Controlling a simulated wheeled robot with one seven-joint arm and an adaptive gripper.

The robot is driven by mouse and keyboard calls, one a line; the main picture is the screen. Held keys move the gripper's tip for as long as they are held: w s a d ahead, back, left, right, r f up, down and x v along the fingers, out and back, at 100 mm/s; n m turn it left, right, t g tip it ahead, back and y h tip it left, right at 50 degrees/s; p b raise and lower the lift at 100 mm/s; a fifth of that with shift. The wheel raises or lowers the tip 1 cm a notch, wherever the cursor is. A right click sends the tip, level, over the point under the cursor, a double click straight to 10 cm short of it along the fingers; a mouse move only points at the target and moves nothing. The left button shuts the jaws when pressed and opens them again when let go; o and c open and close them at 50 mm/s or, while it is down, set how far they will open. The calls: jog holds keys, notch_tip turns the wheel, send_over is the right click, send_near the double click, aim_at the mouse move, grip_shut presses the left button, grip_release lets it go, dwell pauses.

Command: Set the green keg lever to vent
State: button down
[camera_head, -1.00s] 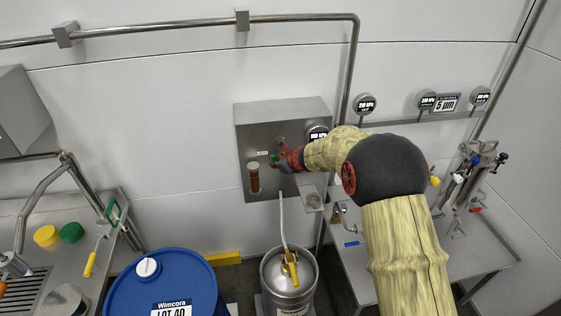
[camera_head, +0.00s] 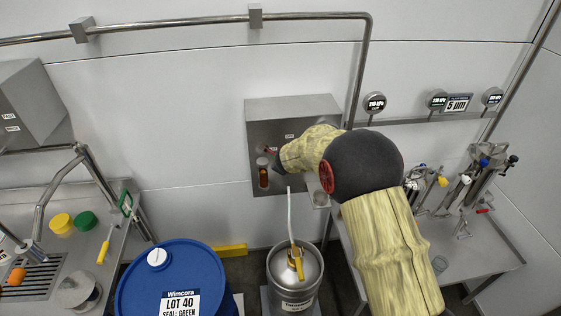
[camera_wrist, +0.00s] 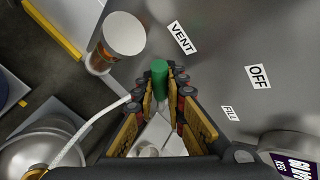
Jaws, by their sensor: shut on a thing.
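The green lever (camera_wrist: 159,78) shows in the wrist view as a green cylinder between my gripper's fingertips. My gripper (camera_wrist: 165,100) is shut on it. The control box (camera_head: 257,126) is a grey steel panel on the wall. In the wrist view its labels read VENT (camera_wrist: 181,38), OFF (camera_wrist: 258,77) and FILL (camera_wrist: 229,113). The lever end lies nearest the VENT label, below and left of it in that view. In the head view my arm covers my gripper and most of the lever. The lever's pivot is hidden.
A sight glass (camera_head: 263,178) with amber liquid is on the panel, close to my gripper. A steel keg (camera_head: 297,278) with a pale hose (camera_head: 290,215) stands below. A blue drum (camera_head: 185,255) is at lower left. A steel table (camera_head: 480,262) stands at right.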

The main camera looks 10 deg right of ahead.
jog(key=shift+f, duration=0.15)
jog(key=c, duration=2.1)
grip_release()
jog(key=shift+c, duration=0.2)
jog(key=v, duration=1.2)
